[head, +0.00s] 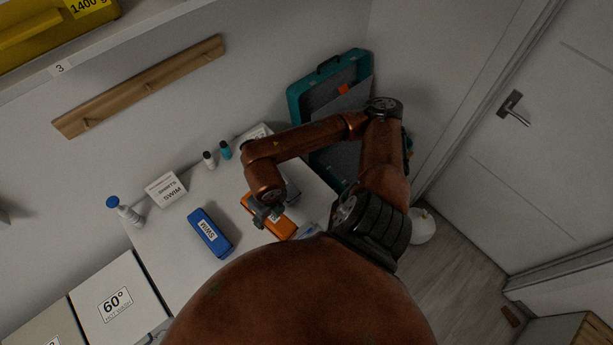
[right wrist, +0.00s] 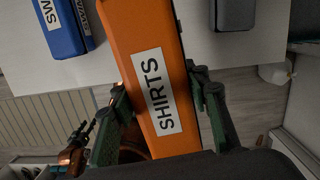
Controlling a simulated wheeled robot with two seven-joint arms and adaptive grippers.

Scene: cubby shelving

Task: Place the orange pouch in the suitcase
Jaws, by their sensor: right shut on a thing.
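The orange pouch (head: 278,227), labelled "SHIRTS" in the right wrist view (right wrist: 140,30), is at the white table, in my right gripper (head: 264,212). In the right wrist view my right gripper (right wrist: 158,85) has one finger along each long side of the pouch. I cannot tell whether the pouch touches the tabletop. The suitcase (head: 294,92), teal-rimmed with a dark grey inside, stands open at the back right, beyond the table. My right arm hides part of it.
A blue "SWIM" pouch (head: 210,233) lies left of the orange one. A dark grey item (right wrist: 250,14) is on its right. A label box (head: 166,189) and small bottles (head: 209,160) stand at the table's back. A door (head: 540,150) is at the right.

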